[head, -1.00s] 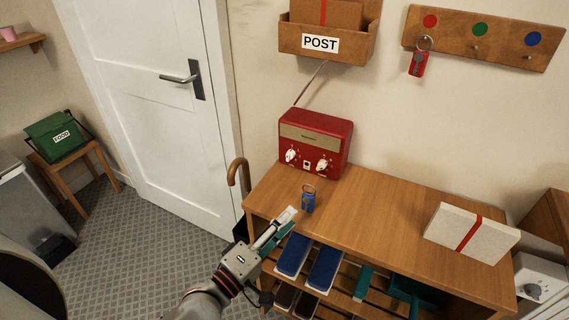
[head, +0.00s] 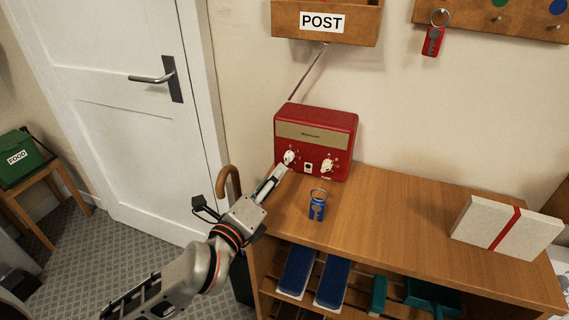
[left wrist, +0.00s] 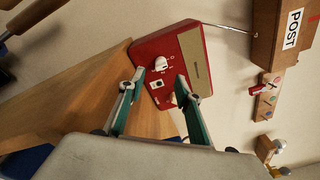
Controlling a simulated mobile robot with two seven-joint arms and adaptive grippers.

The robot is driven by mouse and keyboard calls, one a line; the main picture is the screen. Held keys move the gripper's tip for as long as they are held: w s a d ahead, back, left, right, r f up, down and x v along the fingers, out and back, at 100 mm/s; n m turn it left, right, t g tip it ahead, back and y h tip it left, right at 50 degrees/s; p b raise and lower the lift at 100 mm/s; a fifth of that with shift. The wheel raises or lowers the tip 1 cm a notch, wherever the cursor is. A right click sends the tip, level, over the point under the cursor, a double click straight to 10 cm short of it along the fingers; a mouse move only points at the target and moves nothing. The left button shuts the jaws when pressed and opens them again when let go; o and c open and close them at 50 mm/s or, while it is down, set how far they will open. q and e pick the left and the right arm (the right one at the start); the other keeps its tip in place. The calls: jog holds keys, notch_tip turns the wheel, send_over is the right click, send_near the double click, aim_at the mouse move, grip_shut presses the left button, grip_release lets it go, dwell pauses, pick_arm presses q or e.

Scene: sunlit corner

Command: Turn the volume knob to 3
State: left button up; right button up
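The red radio (head: 340,128) stands at the back left of the wooden shelf top, with two white knobs on its front. The left knob (head: 289,157) and right knob (head: 327,165) have a small dark square between them. Their markings are too small to read, so I cannot tell which is the volume knob. My left gripper (head: 280,172) is just in front of and below the left knob. In the left wrist view, the gripper (left wrist: 159,80) is open and empty, its fingers pointing at the radio (left wrist: 195,50). My right gripper is out of view.
A blue key fob with a ring (head: 317,207) lies on the shelf top (head: 390,215) near the gripper. A white box with red ribbon (head: 505,228) is at right. A cane handle (head: 229,181) stands left of the shelf. The POST box (head: 355,22) hangs above.

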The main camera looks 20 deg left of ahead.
aim_at(286, 162)
pick_arm(q)
jog(key=w, duration=0.7)
jog(key=shift+d, duration=0.4)
grip_shut()
